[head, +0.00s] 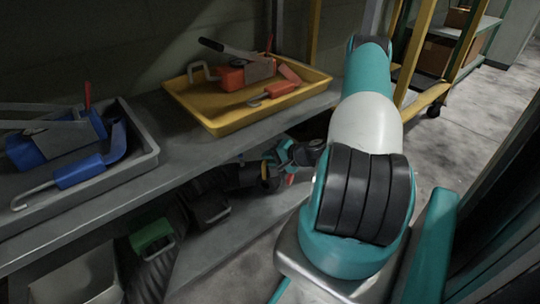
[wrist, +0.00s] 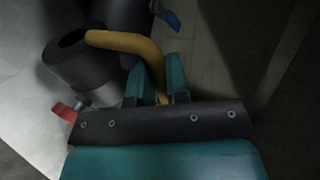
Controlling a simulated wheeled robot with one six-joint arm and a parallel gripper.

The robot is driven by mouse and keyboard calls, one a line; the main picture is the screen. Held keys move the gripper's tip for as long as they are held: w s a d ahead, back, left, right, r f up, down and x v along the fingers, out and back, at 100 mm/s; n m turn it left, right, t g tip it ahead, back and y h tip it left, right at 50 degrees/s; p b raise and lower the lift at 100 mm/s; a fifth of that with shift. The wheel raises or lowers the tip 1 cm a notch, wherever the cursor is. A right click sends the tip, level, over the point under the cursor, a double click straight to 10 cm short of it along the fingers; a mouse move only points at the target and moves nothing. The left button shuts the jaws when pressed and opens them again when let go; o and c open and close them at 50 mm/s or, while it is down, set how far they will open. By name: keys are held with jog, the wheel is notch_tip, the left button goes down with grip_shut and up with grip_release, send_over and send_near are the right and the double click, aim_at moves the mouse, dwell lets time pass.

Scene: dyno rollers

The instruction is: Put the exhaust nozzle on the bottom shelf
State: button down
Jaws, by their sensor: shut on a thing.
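The exhaust nozzle is a dark cylinder with an open end and a curved yellow handle. It fills the upper left of the wrist view (wrist: 85,72). My gripper (wrist: 160,75) is shut on the yellow handle, with a teal finger on each side. In the head view my gripper (head: 283,156) is low, under the upper shelf's front edge, with the dark nozzle (head: 240,178) at its left. The bottom shelf (head: 225,248) is a grey board below. I cannot tell whether the nozzle touches it.
The upper shelf (head: 185,158) overhangs and carries a yellow tray (head: 215,124) with red tools and a grey tray (head: 146,162) with blue tools. A green-topped item (head: 150,236) and dark items stand low at left. The bottom shelf's front right part looks bare.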

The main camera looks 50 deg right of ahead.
jog(key=shift+w+d+f, duration=0.1)
jog(key=shift+w, duration=0.1)
jog(key=c, duration=1.1)
grip_release()
jog(key=shift+f, duration=0.1)
jog(key=p+v, duration=0.5)
jog(key=v, duration=0.7)
jog(key=shift+s, duration=0.1)
